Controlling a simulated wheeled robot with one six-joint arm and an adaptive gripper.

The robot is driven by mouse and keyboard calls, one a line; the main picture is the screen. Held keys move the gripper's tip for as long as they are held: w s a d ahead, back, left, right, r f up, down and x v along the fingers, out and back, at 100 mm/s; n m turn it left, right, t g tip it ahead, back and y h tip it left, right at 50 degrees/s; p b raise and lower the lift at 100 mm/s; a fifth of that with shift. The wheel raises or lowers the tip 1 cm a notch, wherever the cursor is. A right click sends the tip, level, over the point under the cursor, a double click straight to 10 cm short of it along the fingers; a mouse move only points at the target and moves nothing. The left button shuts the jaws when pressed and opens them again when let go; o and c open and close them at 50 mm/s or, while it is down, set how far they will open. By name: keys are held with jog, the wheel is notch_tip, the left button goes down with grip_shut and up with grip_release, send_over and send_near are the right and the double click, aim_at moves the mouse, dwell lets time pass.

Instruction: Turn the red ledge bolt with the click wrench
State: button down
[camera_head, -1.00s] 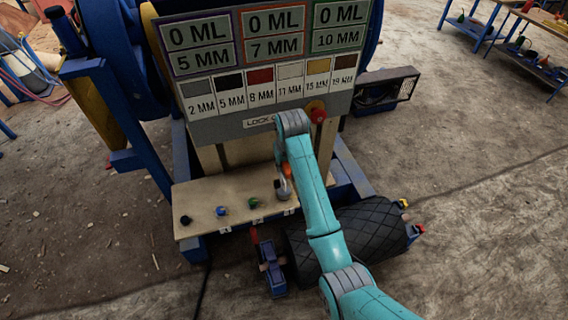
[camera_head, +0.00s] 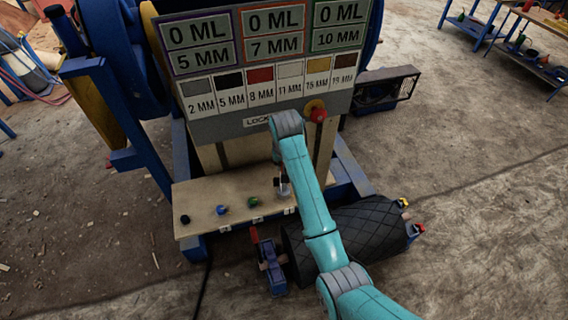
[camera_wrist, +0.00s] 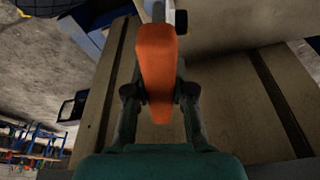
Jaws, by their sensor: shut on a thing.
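My gripper (camera_wrist: 159,92) is shut on an orange handle (camera_wrist: 157,60), which I take to be the click wrench. Its metal end points toward the top of the wrist view, beside a dark round part. In the head view my teal arm reaches over the right part of the wooden ledge (camera_head: 215,230) and partly covers my gripper (camera_head: 283,188). Black (camera_head: 185,219), blue (camera_head: 221,210) and green (camera_head: 253,202) bolts stand on the ledge. I cannot make out a red bolt on the ledge; my arm may hide it.
The crusher's panel (camera_head: 230,128) with number plates and a red knob (camera_head: 318,115) rises behind the ledge.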

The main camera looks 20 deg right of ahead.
jog(key=shift+m+h, duration=0.3)
jog(key=shift+m, duration=1)
jog(key=shift+r, duration=0.1)
jog(key=shift+m, duration=0.7)
jog(key=shift+m+g+h, duration=0.3)
jog(key=shift+m, duration=1.5)
jog(key=shift+n, duration=0.4)
